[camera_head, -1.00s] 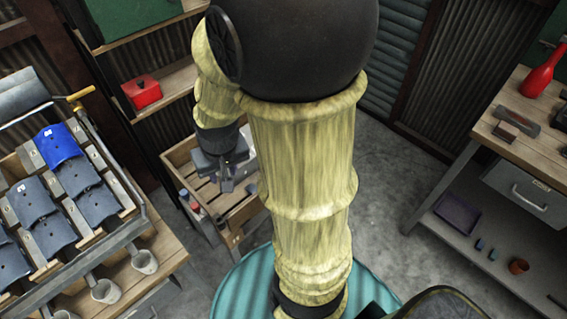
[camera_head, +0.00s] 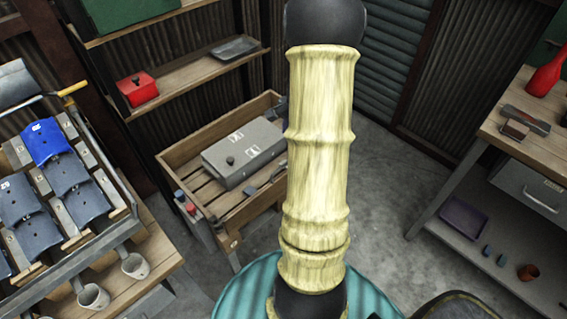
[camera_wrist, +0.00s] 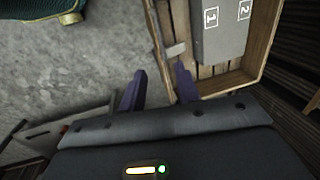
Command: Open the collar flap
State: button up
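I cannot tell for sure which part is the collar flap. A grey box (camera_head: 262,140) with a black knob (camera_head: 230,161) and white marks lies in a slatted wooden crate (camera_head: 171,165). In the wrist view the box (camera_wrist: 226,45) shows the numbers 1 and 2, at the upper right. My gripper (camera_wrist: 159,70) has its two purple fingers apart with nothing between them. The box is beyond the right fingertip, apart from it. In the head view my gripper is out of sight and my arm stands upright, right of the crate.
A rack on the left holds several grey curved pieces (camera_head: 76,186) and a blue one (camera_head: 48,140). A shelf (camera_head: 183,77) holds a red box (camera_head: 138,90). A workbench (camera_head: 520,135) stands right. Bare floor (camera_head: 390,195) lies between.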

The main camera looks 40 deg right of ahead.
jog(key=shift+f, duration=0.15)
jog(key=w+f, duration=0.1)
jog(key=f, duration=0.4)
jog(key=w+f, duration=0.1)
jog(key=f, duration=0.5)
jog(key=w+f, duration=0.1)
jog(key=f, duration=0.4)
jog(key=shift+w+a+f+p, duration=0.2)
jog(key=shift+f+p, duration=0.2)
grip_shut()
